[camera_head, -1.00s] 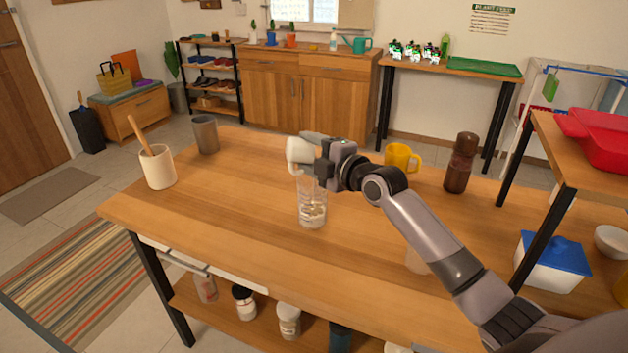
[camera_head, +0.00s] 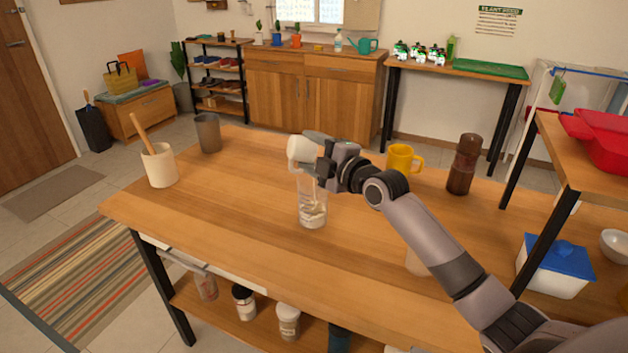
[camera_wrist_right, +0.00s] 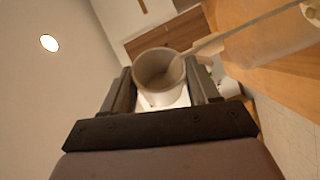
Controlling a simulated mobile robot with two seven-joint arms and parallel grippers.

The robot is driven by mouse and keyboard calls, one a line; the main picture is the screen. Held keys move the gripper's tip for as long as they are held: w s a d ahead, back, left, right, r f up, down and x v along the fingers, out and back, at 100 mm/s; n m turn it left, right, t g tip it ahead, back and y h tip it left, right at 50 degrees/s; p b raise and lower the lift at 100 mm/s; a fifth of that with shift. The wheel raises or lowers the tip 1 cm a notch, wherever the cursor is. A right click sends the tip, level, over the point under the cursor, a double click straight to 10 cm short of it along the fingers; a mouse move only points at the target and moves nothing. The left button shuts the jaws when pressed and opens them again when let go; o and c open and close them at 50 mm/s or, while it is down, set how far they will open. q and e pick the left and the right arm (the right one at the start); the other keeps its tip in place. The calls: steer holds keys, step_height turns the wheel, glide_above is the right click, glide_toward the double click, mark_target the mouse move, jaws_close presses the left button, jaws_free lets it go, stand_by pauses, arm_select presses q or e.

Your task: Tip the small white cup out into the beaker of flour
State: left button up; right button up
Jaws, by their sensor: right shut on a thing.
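The small white cup (camera_head: 300,149) is held above the clear beaker (camera_head: 313,207), tilted over on its side. My right gripper (camera_head: 316,152) is shut on the cup. In the right wrist view the cup (camera_wrist_right: 160,75) sits between the two fingers (camera_wrist_right: 165,92), with its open mouth visible. A pale stream (camera_wrist_right: 208,44) runs from the cup's mouth in that view, and a pale streak drops into the beaker in the head view. The beaker stands upright on the table with pale powder low inside it. My left gripper is not in view.
On the wooden table (camera_head: 230,215) stand a cream crock with a wooden spoon (camera_head: 160,167), a grey tumbler (camera_head: 208,133), a yellow mug (camera_head: 402,160) and a brown mill (camera_head: 463,164). A pale container is partly hidden behind my right arm. The front left tabletop is clear.

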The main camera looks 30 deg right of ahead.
steer(key=shift+d+m+t+b, duration=0.25)
steer(key=shift+m+t+b, duration=0.2)
steer(key=shift+m, duration=0.35)
stand_by(0.9)
